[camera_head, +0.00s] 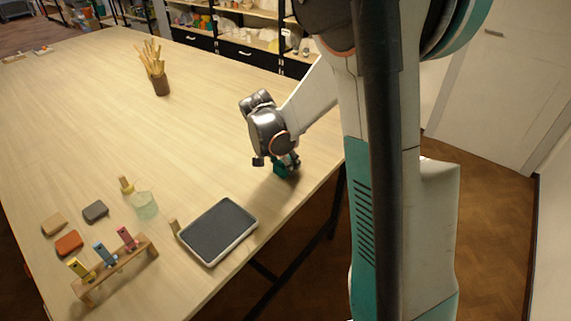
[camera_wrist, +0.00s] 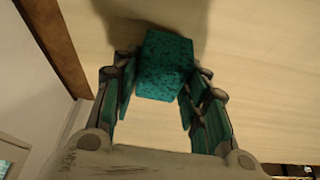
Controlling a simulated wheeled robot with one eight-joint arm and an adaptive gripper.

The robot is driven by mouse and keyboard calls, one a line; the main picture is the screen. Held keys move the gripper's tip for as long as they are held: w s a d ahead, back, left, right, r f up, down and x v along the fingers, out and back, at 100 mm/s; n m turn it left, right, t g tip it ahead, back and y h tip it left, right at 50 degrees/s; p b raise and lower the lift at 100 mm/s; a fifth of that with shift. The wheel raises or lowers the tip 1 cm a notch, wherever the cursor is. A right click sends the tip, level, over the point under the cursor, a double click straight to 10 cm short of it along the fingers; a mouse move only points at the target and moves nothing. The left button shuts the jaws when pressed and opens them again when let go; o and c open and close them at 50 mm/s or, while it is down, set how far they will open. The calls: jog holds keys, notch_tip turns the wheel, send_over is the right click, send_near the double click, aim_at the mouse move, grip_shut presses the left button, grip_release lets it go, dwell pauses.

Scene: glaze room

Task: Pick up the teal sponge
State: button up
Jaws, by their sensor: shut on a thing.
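The teal sponge (camera_wrist: 166,66) is a speckled teal block between my gripper's two fingers (camera_wrist: 160,92) in the wrist view. The fingers press on its two sides. In the head view my gripper (camera_head: 287,162) points down near the right edge of the table, and a teal patch of the sponge (camera_head: 281,171) shows below it, partly hidden by the fingers. I cannot tell whether the sponge touches the tabletop. A shadow lies beside it in the wrist view.
On the wooden table (camera_head: 200,120) stand a dark tray (camera_head: 218,231), a glass jar (camera_head: 144,205), a wooden rack (camera_head: 115,268) with coloured tools, an orange sponge (camera_head: 69,243), a grey sponge (camera_head: 95,211), a tan sponge (camera_head: 54,224) and a tool pot (camera_head: 160,84). The table's middle is clear.

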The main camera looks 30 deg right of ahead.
notch_tip(320, 180, up, 20)
jog(key=p, duration=0.5)
jog(key=shift+f+p, duration=0.25)
jog(key=shift+p, duration=0.15)
jog(key=shift+o, duration=0.2)
